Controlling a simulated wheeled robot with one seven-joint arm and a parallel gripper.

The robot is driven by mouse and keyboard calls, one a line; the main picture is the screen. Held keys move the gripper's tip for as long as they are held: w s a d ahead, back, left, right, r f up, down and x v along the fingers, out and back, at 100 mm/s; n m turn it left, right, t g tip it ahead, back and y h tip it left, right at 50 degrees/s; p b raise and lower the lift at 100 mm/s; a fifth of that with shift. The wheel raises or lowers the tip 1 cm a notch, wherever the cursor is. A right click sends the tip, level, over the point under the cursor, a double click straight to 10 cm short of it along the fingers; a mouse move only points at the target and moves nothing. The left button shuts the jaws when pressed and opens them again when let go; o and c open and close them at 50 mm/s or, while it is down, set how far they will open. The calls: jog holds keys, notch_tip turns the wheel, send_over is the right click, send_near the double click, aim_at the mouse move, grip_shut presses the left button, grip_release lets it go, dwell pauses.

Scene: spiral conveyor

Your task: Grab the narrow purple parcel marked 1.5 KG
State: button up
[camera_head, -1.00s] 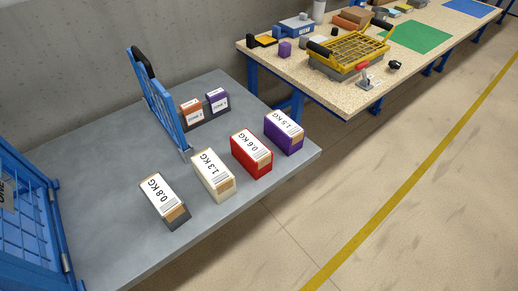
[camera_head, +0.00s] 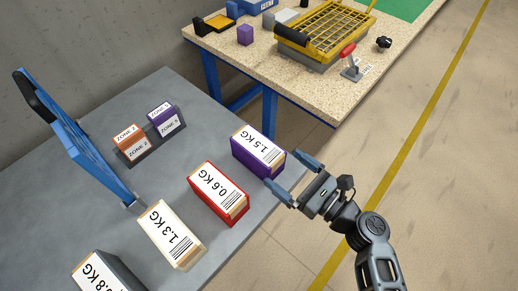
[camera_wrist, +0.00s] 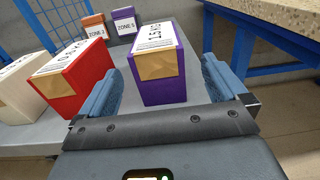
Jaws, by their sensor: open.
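The narrow purple parcel (camera_head: 257,153) marked 1.5 KG stands on the grey platform near its right edge, at the end of a row of parcels. My gripper (camera_head: 294,177) is open at the platform edge, its fingers pointing at the parcel's near end. In the wrist view the purple parcel (camera_wrist: 163,85) lies ahead and between the two blue-grey fingers, its tan-taped end facing me. The gripper (camera_wrist: 158,88) holds nothing. Whether a finger touches the parcel cannot be told.
A red 0.6 KG parcel (camera_head: 217,194) stands close beside the purple one, near my left finger in the wrist view. A cream 1.3 KG parcel (camera_head: 170,235) and a dark 0.8 KG parcel (camera_head: 104,273) follow. Zone blocks (camera_head: 151,133) stand behind. A speckled workbench (camera_head: 290,82) is beyond.

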aim_at(263, 152)
jog(key=x, duration=0.2)
jog(key=shift+w+a+r, duration=0.15)
jog(key=shift+w+a, duration=0.05)
jog(key=shift+a, duration=0.05)
jog(key=shift+x, duration=2.7)
jog(key=shift+s+a, duration=0.1)
jog(key=shift+s, duration=0.05)
jog(key=shift+c, duration=0.4)
grip_shut()
jog(key=shift+r, duration=0.2)
